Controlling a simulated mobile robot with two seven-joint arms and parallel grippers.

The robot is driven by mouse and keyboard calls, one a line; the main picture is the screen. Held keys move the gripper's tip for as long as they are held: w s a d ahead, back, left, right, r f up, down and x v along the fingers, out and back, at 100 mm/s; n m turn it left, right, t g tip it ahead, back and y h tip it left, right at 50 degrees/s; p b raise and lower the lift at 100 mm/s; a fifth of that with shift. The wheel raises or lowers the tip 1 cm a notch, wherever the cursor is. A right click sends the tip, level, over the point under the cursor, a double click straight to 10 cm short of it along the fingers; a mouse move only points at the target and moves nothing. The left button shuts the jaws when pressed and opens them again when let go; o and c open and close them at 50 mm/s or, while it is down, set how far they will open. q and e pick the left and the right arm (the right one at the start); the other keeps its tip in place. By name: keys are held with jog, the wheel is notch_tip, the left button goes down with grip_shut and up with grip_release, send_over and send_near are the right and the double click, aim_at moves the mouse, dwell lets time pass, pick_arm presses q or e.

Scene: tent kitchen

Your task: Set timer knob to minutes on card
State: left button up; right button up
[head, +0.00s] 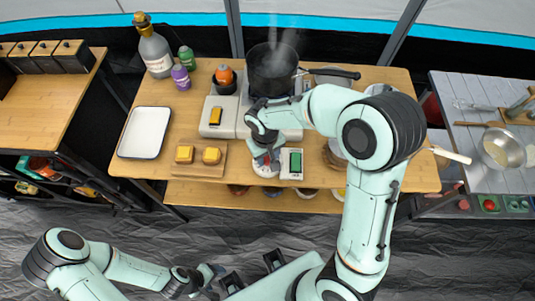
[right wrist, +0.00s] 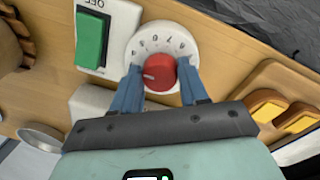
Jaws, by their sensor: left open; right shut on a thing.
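The timer is a white round dial (right wrist: 146,41) with printed numbers and a red knob (right wrist: 159,73) at its centre. My right gripper (right wrist: 160,80) is shut on the red knob, with one blue finger on each side. In the head view the white dial (head: 266,168) is mostly hidden under my right gripper (head: 262,160). A pale mark shows on the knob's left side, but the exact setting is too small to tell. My left gripper (head: 208,278) is open and empty, low in front of the table. I cannot make out a card with minutes.
A box with a green switch marked OFF (head: 291,163) stands right beside the dial. A board with two yellow-topped blocks (head: 198,155) lies to its left, with a white tray (head: 145,132) beyond. A steaming pot (head: 271,68) stands behind on the stove. Bottles stand at the back left.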

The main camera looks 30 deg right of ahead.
aim_at(265, 158)
dwell(0.5)
jog(key=o, duration=1)
jog(key=shift+o, duration=0.2)
jog(key=shift+r, duration=0.1)
pick_arm(q)
jog(key=shift+w+r+p, duration=0.55)
jog(key=shift+r+p, duration=0.15)
jog(key=shift+r, duration=0.2)
pick_arm(e)
notch_tip(265, 158, up, 13)
jog(key=shift+a+r, duration=0.15)
jog(key=shift+a, duration=0.25)
